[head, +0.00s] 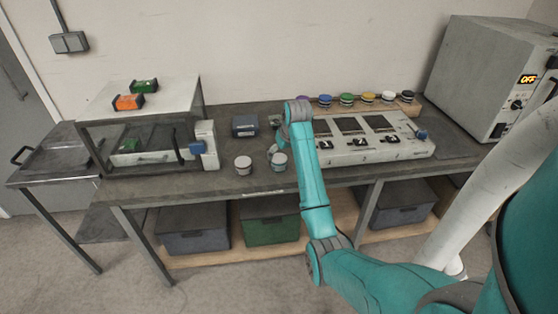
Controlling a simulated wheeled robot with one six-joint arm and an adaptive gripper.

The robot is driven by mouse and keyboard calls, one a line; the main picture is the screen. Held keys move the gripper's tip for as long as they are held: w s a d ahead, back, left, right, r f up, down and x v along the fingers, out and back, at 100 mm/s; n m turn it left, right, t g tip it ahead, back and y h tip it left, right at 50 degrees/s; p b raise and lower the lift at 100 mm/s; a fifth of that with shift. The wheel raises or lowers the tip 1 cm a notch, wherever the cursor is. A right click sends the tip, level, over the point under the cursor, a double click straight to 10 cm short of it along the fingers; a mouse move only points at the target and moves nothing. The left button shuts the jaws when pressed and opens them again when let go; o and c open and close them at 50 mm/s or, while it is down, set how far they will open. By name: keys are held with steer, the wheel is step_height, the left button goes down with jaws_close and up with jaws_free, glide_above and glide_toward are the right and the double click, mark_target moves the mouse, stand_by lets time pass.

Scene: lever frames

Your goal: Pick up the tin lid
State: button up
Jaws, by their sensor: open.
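Two small pale tins stand near the front edge of the workbench (225,186). The left tin (243,166) stands clear, with a light round top. The right tin (281,161) has a light top that may be its lid, but lid and body are hard to tell apart. My gripper (276,151) is small in the head view, beside and over the right tin, partly hidden by my teal arm. It is open, and I see nothing held in it. I cannot tell whether it touches the tin.
A glass-sided case (140,140) stands left of the tins and a dark blue box (245,126) behind them. A grey panel (385,150) lies right of my arm, with a rack of coloured-lidded jars (347,101) behind it. An oven (490,80) stands far right.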

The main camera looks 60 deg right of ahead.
mark_target(280, 159)
steer(key=shift+x, duration=1.7)
steer(key=shift+a, duration=0.15)
steer(key=c, duration=1)
steer(key=shift+c, duration=0.2)
